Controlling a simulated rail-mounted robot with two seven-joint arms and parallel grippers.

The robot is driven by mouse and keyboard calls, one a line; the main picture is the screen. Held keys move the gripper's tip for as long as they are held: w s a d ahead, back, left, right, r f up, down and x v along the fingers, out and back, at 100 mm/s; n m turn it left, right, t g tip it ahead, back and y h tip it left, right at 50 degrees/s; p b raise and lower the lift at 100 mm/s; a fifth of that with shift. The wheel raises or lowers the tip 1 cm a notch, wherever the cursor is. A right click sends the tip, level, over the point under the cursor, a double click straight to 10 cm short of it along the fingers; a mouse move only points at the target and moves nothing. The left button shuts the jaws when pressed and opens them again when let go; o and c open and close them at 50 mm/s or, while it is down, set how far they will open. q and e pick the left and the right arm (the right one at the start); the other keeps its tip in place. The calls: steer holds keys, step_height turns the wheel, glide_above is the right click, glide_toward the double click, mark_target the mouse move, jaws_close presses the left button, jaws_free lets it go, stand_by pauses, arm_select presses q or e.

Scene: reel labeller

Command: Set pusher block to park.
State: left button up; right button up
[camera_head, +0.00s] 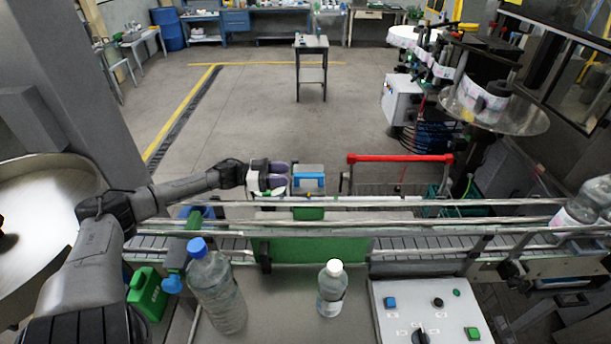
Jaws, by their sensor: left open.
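My left gripper (284,178) reaches in from the left, over the far side of the conveyor, with its purple-tipped fingers apart and empty. Just to its right is a small blue and white block (308,181), which looks like the pusher block, above a green part (308,213) at the far rail. The fingertips are close to the block's left side; I cannot tell whether they touch it. No park mark can be made out. My right gripper is not in view.
Metal guide rails (400,222) run along the conveyor (420,245). A large blue-capped bottle (217,290) and a small white-capped bottle (331,292) stand on the near plate. A control panel (430,310) is at near right. A red-handled cart (400,158) stands beyond the conveyor.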

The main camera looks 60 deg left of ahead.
mark_target(305, 174)
arm_select(q)
steer(key=shift+x, duration=3.55)
jaws_close()
